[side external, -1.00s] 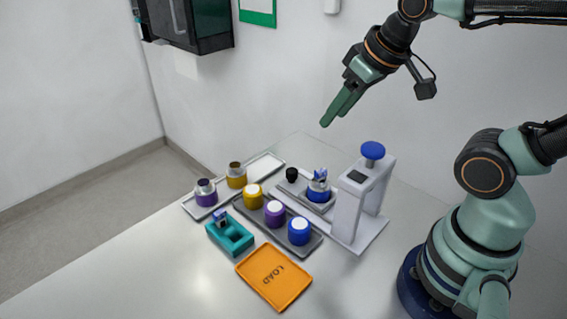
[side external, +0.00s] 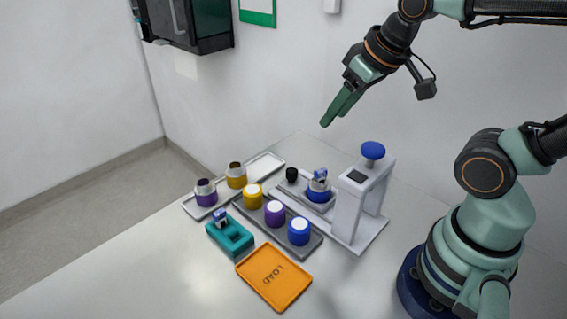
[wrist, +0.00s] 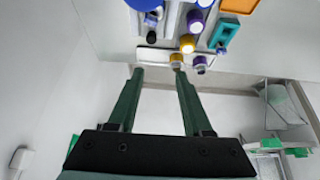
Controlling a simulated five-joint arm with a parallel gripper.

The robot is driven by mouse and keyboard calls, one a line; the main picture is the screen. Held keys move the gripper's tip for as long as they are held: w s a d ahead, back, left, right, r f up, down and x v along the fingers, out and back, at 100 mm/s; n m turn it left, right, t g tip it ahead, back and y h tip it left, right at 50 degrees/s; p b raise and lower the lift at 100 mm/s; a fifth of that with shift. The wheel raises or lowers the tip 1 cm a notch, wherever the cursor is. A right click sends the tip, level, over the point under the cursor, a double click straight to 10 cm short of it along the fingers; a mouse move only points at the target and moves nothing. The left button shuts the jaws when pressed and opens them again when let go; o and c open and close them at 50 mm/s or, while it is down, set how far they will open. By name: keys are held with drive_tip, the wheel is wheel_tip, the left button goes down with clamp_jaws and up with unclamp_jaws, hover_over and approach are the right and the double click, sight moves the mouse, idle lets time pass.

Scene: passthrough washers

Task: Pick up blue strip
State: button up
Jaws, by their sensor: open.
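No long blue strip can be made out clearly. A small blue-and-white piece (side external: 221,215) sits in a teal holder (side external: 236,243) at the front left of the table. A similar blue-and-white piece (side external: 320,174) stands on a blue ring (side external: 319,193) beside the white press (side external: 352,207). I cannot tell which of them is the strip. My gripper (side external: 334,110) is high above the table, well apart from all of these things. In the wrist view my gripper (wrist: 158,71) has its fingers spread with nothing between them. The teal holder also shows in the wrist view (wrist: 228,34).
A dark grey tray (side external: 268,230) holds yellow, purple and blue white-topped cylinders. A light tray (side external: 264,166) behind it holds purple and yellow ones. An orange LOAD tray (side external: 273,276) lies in front. The press with its blue knob (side external: 373,150) stands tall. The table's front left is clear.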

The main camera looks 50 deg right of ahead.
drive_tip(key=shift+o, duration=0.4)
drive_tip(key=m+g, duration=0.6)
drive_tip(key=m, duration=1.6)
hover_over(321, 170)
wheel_tip(321, 170, down, 5)
wheel_tip(321, 170, down, 12)
drive_tip(key=shift+r, duration=0.1)
drive_tip(key=shift+c, duration=0.3)
clamp_jaws()
